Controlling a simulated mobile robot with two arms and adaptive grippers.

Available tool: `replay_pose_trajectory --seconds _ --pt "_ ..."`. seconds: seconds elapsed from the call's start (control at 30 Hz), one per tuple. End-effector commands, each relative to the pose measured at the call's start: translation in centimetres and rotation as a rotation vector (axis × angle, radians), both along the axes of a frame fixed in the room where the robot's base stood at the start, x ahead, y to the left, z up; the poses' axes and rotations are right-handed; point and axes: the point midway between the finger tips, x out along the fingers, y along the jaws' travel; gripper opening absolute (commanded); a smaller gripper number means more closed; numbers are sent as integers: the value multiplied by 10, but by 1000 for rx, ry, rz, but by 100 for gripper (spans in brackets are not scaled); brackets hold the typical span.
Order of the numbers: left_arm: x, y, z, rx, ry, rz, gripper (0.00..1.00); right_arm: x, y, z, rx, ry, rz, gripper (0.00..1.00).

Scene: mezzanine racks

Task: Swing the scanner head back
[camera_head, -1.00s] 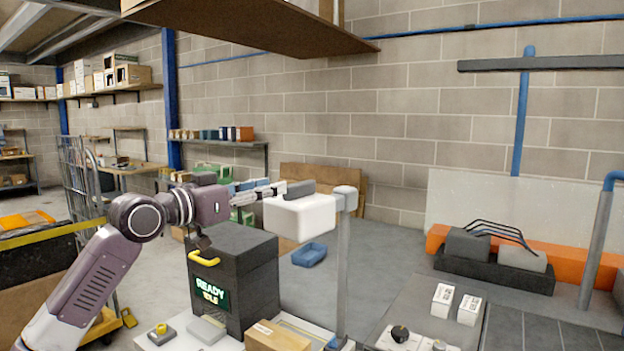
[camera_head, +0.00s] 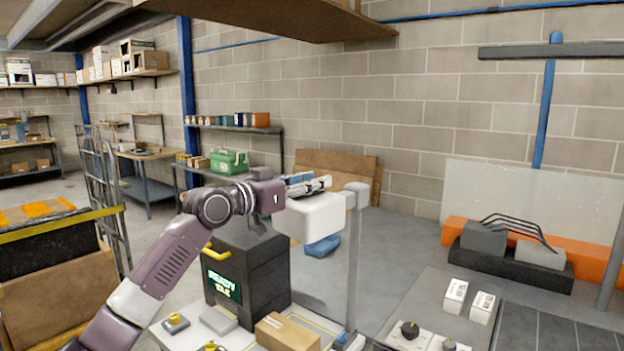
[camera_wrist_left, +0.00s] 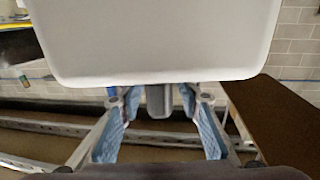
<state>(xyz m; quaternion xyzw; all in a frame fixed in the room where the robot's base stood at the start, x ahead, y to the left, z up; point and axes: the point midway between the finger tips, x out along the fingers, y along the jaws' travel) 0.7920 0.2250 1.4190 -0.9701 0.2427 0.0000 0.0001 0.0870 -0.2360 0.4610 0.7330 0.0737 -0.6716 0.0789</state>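The scanner head is a white rounded box (camera_head: 312,217) on top of a grey post (camera_head: 354,265), above the counter. In the left wrist view, its large pale face (camera_wrist_left: 155,40) fills the top. My left gripper (camera_head: 318,185) reaches in from the left along the head's upper side. In the left wrist view, the fingers with blue pads stand apart on either side of a grey handle (camera_wrist_left: 158,101); a gap shows on both sides, so the gripper is open. In the head view my gripper mostly covers the handle. My right gripper is not in view.
A dark cabinet (camera_head: 268,275) with a yellow handle and a lit screen stands below my arm. A cardboard box (camera_head: 287,333) lies on the counter by the post. Two white boxes (camera_head: 468,303) stand on the grey surface to the right. A blue bin (camera_head: 322,246) is on the floor behind.

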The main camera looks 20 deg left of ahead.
Motion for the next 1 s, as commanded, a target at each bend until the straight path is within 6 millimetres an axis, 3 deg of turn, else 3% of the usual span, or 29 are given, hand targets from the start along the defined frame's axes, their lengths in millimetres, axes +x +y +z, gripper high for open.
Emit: replay_pose_trajectory --seconds 0.1,0.4,1.0 --pt "0 0 0 0 0 0 31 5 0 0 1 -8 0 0" --pt "0 0 0 0 0 0 0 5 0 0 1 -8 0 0" --pt "-1 0 -1 0 1 22 0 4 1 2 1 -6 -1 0"
